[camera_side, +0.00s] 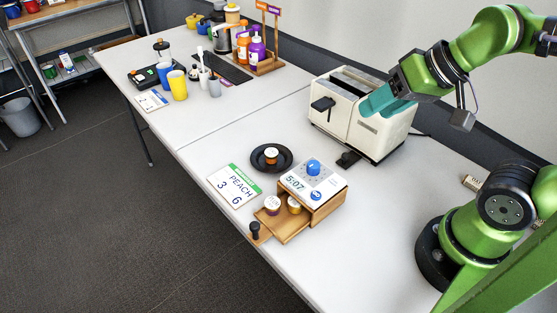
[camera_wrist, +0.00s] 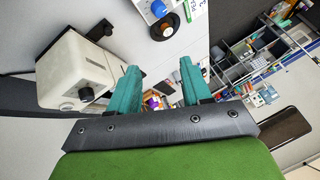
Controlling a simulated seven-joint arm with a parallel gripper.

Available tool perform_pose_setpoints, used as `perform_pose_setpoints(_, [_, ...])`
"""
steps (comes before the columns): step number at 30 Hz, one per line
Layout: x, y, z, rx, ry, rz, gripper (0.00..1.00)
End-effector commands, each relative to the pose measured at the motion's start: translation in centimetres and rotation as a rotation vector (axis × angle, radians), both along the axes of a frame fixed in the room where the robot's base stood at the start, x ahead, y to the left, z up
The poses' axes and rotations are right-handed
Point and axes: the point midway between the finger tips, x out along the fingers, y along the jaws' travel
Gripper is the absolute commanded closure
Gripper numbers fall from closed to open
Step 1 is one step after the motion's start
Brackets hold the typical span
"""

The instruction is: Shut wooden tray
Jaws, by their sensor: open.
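The wooden tray (camera_side: 285,231) is pulled out from the front of a small wooden box (camera_side: 326,206) with a white top, a blue dial and a 5:07 display. Two small round-topped jars (camera_side: 272,204) sit in the tray, and a dark knob (camera_side: 254,230) is at its outer end. My gripper (camera_side: 383,103) is open and empty, high at the white toaster's near right side, well apart from the tray. Its teal fingers also show in the wrist view (camera_wrist: 160,82). Part of the box top (camera_wrist: 153,10) is at that view's upper edge; the tray is not visible there.
The white toaster (camera_side: 340,115) stands behind the box, with a black lever at its left. Cups, bottles and a stand (camera_side: 268,45) are at the far end.

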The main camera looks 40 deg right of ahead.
Motion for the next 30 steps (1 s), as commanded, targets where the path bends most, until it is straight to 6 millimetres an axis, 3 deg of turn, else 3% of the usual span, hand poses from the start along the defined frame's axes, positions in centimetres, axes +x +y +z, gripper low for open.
perform_pose_setpoints(12, [0.0, -0.6, 0.2, 0.001, -0.010, -0.027, 0.52])
perform_pose_setpoints(16, [0.0, 0.3, -0.1, 0.001, 0.006, 0.009, 0.52])
perform_pose_setpoints(20, [0.9, 3.1, -1.1, 0.003, 0.086, 0.130, 0.52])
perform_pose_setpoints(23, [2.4, 6.4, -1.4, 0.039, 0.199, 0.156, 0.52])
perform_pose_setpoints(30, [5.3, 14.4, -2.6, 0.161, 0.532, -0.239, 0.52])
